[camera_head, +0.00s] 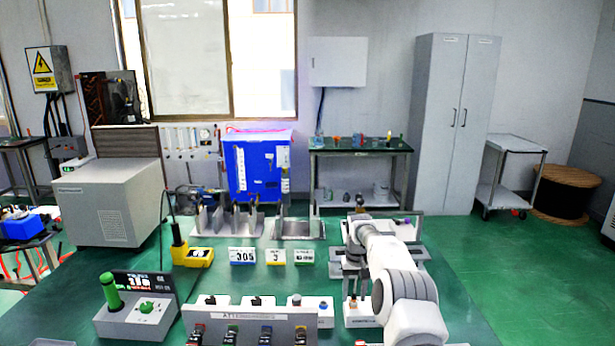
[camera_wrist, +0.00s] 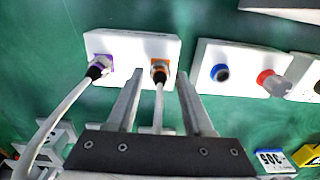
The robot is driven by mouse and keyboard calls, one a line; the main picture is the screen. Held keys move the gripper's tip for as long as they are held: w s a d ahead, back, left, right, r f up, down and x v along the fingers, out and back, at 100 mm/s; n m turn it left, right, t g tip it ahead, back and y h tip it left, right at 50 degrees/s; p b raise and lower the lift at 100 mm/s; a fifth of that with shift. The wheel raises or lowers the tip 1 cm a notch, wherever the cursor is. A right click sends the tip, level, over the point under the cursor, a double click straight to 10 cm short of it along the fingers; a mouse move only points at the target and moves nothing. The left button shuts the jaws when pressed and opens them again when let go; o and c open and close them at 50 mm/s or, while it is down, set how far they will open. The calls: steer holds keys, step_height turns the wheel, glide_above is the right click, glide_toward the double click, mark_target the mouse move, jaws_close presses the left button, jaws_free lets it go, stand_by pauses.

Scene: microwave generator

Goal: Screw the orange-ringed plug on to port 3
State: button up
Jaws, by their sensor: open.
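The orange-ringed plug (camera_wrist: 159,72) is seated in the right socket of a white block (camera_wrist: 132,44) in the wrist view, with a pale cable running back from it. My gripper (camera_wrist: 160,75) is open, with one finger on each side of this plug and its cable. I cannot tell whether the fingers touch it. In the head view my arm reaches over the right of the table and the gripper's fingers cannot be made out. No port can be clearly read as port 3.
A purple-ringed plug (camera_wrist: 99,67) with a thick cable sits left in the same block. A second white block (camera_wrist: 245,70) carries a blue ring (camera_wrist: 219,72) and a red ring (camera_wrist: 265,76). A yellow meter (camera_head: 192,255) and number cards (camera_head: 243,256) stand on the green table.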

mark_target(354, 293)
stand_by(0.7)
jaws_close()
stand_by(1.1)
steer(key=shift+r, duration=0.2)
steer(key=shift+r+p, duration=1.65)
steer(key=shift+r, duration=1.2)
